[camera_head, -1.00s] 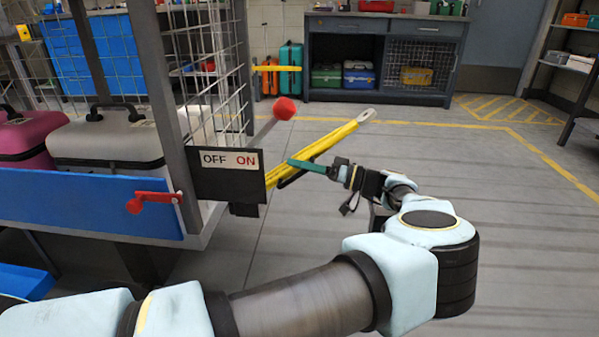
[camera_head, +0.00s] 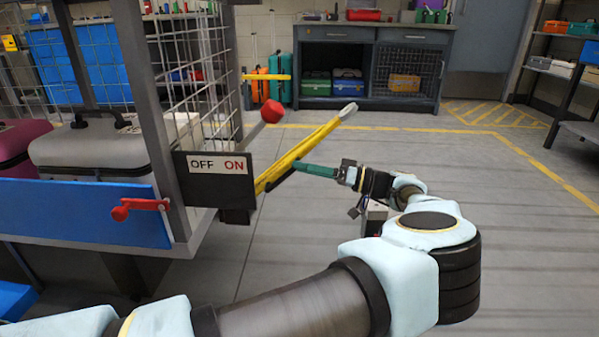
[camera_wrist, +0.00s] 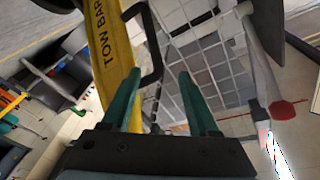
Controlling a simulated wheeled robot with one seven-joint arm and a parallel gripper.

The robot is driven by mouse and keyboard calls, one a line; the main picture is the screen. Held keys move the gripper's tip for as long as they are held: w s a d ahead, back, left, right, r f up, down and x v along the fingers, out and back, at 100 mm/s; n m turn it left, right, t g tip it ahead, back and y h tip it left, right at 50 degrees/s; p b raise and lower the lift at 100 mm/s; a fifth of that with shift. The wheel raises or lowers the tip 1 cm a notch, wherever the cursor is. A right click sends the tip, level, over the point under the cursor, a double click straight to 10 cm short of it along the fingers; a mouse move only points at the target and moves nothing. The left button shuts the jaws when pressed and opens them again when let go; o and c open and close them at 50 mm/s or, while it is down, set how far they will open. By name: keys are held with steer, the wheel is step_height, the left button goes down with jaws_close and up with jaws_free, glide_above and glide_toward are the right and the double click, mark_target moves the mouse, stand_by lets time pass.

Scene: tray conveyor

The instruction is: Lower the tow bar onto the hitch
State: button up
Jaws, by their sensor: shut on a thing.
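The yellow tow bar (camera_head: 315,142) slants up and away from the cart's end, with a pale eye at its raised tip. In the wrist view its "TOW BAR" side (camera_wrist: 98,45) fills the upper left, with a black loop handle (camera_wrist: 151,45) beside it. My gripper (camera_head: 297,167) has green fingers that reach the bar's lower part from the right. In the wrist view my gripper (camera_wrist: 158,80) has its fingers on either side of the black handle, shut on it; the exact contact is hard to see. I cannot make out a hitch in either view.
The mesh-sided cart (camera_head: 80,213) with suitcases stands at left. Its end carries an OFF/ON plate (camera_head: 217,184), a red-knobbed lever (camera_head: 272,109) and a red latch handle (camera_head: 140,206). A workbench (camera_head: 372,68) stands at the back. The floor on the right is open.

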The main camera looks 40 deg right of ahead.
steer(key=s+d+r+b, duration=0.3)
steer(key=s+d, duration=0.1)
steer(key=s, duration=0.2)
steer(key=shift+s+d+r, duration=0.3)
stand_by(0.5)
stand_by(0.8)
